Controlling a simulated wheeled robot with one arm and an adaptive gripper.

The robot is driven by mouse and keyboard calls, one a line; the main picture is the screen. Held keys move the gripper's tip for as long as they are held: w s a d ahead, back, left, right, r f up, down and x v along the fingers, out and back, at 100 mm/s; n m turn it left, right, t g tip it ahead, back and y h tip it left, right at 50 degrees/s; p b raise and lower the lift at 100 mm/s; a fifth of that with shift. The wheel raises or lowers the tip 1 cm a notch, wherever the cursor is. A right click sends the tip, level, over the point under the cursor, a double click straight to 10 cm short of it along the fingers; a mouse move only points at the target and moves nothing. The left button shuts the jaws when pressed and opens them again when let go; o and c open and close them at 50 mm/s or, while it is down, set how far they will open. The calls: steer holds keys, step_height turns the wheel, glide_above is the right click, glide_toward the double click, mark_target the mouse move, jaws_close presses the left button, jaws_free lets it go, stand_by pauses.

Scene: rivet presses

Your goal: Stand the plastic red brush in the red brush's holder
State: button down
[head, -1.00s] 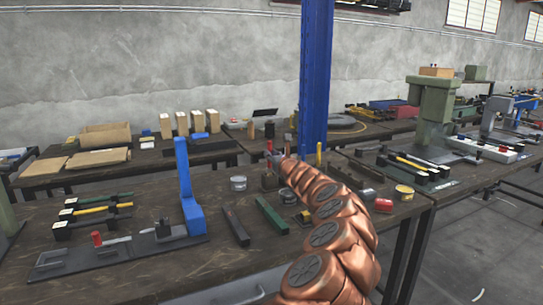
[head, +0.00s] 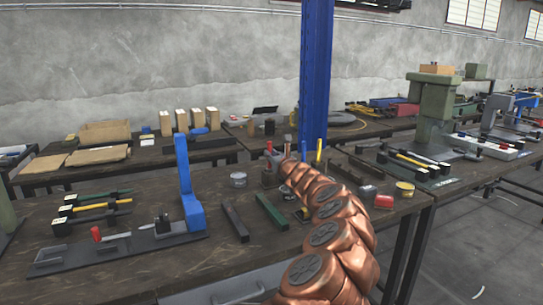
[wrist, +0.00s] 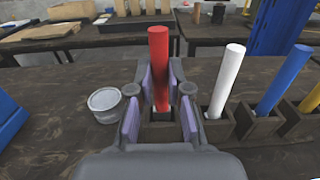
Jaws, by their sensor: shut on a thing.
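The red brush (wrist: 158,62) stands nearly upright between the fingers of my gripper (wrist: 160,98) in the wrist view. My gripper is shut on it. A dark box-shaped holder (wrist: 157,117) shows at the brush's lower end, between the fingers. The fingers hide much of this holder, so I cannot tell whether the brush rests on its floor. In the head view the red brush top (head: 269,146) shows just beyond the end of my arm.
A white brush (wrist: 228,75), a blue brush (wrist: 284,78) and a yellow brush (wrist: 312,98) stand in holders to the right. A grey tin (wrist: 104,103) stands close on the left. A blue upright press part (head: 187,185) stands farther left.

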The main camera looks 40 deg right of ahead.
steer(key=shift+f+b, duration=0.45)
steer(key=shift+f, duration=0.5)
stand_by(0.4)
steer(key=c, duration=1)
jaws_free()
steer(key=shift+s, duration=0.15)
steer(key=shift+v, duration=5.85)
